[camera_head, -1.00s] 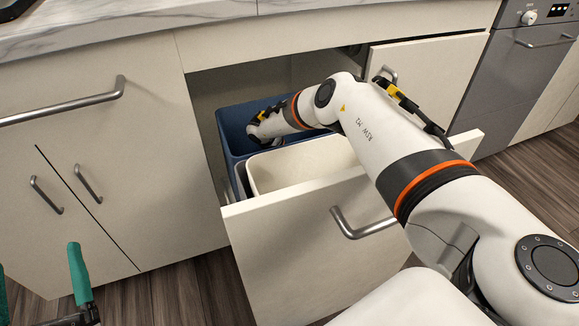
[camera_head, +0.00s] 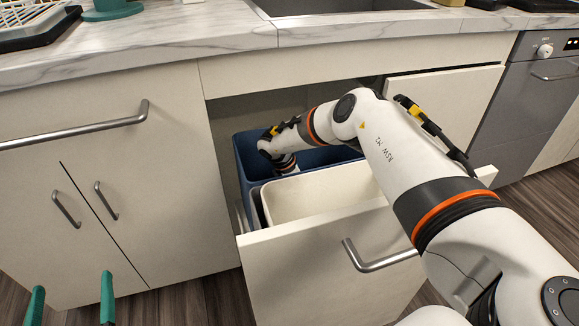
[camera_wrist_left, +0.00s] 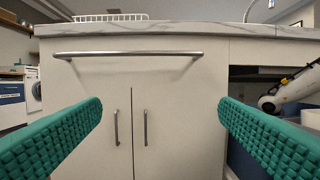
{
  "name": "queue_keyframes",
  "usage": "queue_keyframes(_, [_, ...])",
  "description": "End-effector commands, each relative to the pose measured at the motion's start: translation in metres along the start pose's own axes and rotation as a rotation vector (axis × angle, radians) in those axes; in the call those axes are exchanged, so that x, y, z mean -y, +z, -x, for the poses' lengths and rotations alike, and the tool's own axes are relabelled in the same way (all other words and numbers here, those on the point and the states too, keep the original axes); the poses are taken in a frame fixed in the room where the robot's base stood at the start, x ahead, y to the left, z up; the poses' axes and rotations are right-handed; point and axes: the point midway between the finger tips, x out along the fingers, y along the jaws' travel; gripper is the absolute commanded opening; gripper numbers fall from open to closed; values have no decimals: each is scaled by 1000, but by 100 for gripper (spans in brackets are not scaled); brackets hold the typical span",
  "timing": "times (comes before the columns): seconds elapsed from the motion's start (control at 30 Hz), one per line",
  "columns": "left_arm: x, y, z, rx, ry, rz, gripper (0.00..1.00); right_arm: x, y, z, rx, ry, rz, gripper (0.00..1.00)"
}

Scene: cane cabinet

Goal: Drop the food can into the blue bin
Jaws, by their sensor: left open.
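The blue bin (camera_head: 243,163) stands in the pulled-out drawer, behind a white bin. My right arm reaches over from the right, and its wrist (camera_head: 283,150) bends down into the blue bin. The right gripper's fingers are hidden inside the bin, so I cannot see what they hold. The food can is not visible in either view. My left gripper (camera_head: 72,300) is at the lower left of the head view, in front of the cabinet doors. Its teal fingers are spread and empty, as the left wrist view (camera_wrist_left: 160,112) also shows.
The white bin (camera_head: 325,190) fills the front of the drawer (camera_head: 330,265), which juts out with a bar handle. The marble counter (camera_head: 170,45) runs above, with a sink (camera_head: 330,7). Closed cabinet doors (camera_head: 90,210) stand left of the drawer.

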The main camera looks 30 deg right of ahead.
Motion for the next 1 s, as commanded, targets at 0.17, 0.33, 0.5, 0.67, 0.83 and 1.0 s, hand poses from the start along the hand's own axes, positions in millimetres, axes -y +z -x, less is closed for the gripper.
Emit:
queue_keyframes(0.17, [-6,-33,9,-247,14,-5,84,0,-1,29,0,-1,2,85])
queue_keyframes(0.33, [-12,-65,28,-478,28,-8,84,0,-1,54,1,-1,1,85])
queue_keyframes(0.5, [-16,-89,51,-671,40,-8,84,0,0,75,0,-1,2,85])
queue_keyframes(0.67, [-18,-101,66,-783,47,-7,84,0,0,89,0,-1,1,85])
queue_keyframes(0.83, [-19,-106,73,-826,50,-7,84,0,0,93,-1,1,2,85])
queue_keyframes(1.0, [-19,-107,73,-829,50,-7,84,0,0,93,-1,1,1,85])
